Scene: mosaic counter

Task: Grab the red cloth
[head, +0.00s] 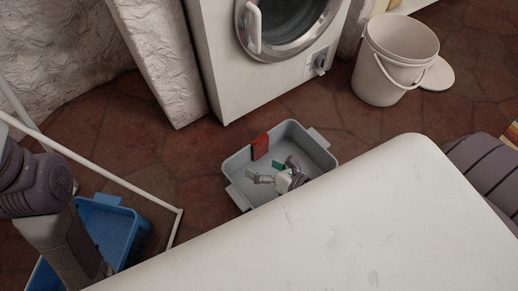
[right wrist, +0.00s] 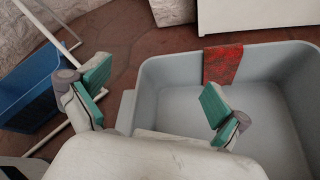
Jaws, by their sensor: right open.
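The red cloth (head: 260,146) hangs over the far rim of a grey basin (head: 236,192) on the floor. In the right wrist view the cloth (right wrist: 222,65) drapes down the inside of the wall of the basin (right wrist: 148,92). My right gripper (head: 266,171), with green finger pads, is open and empty over the basin. In the right wrist view its spread fingers (right wrist: 155,90) are nearer than the cloth and apart from it. The cloth appears beyond the right finger. My left arm comes in at the left; its gripper is out of view.
A white washing machine (head: 225,55) stands behind the basin. A white bucket (head: 385,75) is at the upper right. A blue basket (head: 120,228) and a white rack frame (head: 120,182) are at the left. My white body covers the lower right.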

